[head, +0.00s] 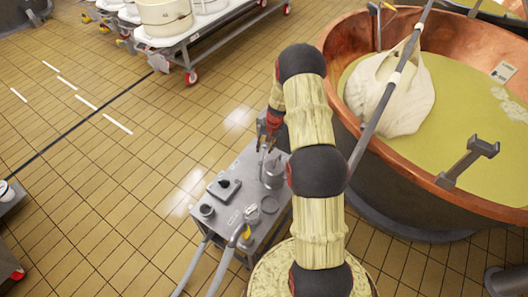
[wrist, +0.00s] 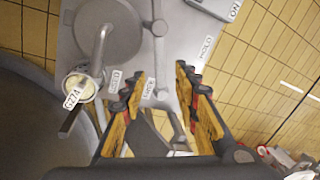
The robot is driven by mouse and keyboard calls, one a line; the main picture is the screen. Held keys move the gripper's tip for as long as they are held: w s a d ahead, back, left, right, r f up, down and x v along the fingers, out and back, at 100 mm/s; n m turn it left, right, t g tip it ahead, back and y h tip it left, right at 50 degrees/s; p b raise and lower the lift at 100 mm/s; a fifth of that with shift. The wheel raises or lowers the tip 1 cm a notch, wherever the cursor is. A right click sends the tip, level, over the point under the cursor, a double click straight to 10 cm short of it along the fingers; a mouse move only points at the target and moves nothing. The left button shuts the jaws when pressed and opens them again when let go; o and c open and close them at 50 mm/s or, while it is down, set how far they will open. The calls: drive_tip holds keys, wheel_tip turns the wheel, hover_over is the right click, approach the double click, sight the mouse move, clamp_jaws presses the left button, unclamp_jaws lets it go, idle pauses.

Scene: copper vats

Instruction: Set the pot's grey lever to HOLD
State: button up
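The grey pot (head: 273,172) stands on a small grey cart, partly behind my arm. In the wrist view the round pot (wrist: 122,22) is at the upper left, with a curved grey handle-like bar (wrist: 101,45) on it. A HOLD label (wrist: 115,80) sits below it, beside a second label (wrist: 149,88) that is hard to read. A narrow grey bar with a rounded knob (wrist: 160,28) runs down right of the pot; I cannot tell whether this is the lever. My gripper (wrist: 158,76) is open, its fingers apart above the cart, with nothing visibly gripped.
Another HOLD label (wrist: 207,46) and an ON label (wrist: 235,10) lie to the right. The cart (head: 230,218) carries other small fixtures.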

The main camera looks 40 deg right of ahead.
drive_tip(key=shift+w+a+f+b, duration=0.1)
drive_tip(key=shift+a+f+b, duration=0.05)
drive_tip(key=shift+f, duration=0.6)
drive_tip(key=shift+w+a+f+b, duration=0.1)
drive_tip(key=shift+f+b, duration=0.05)
drive_tip(key=shift+f, duration=0.55)
drive_tip(key=shift+c, duration=0.7)
clamp_jaws()
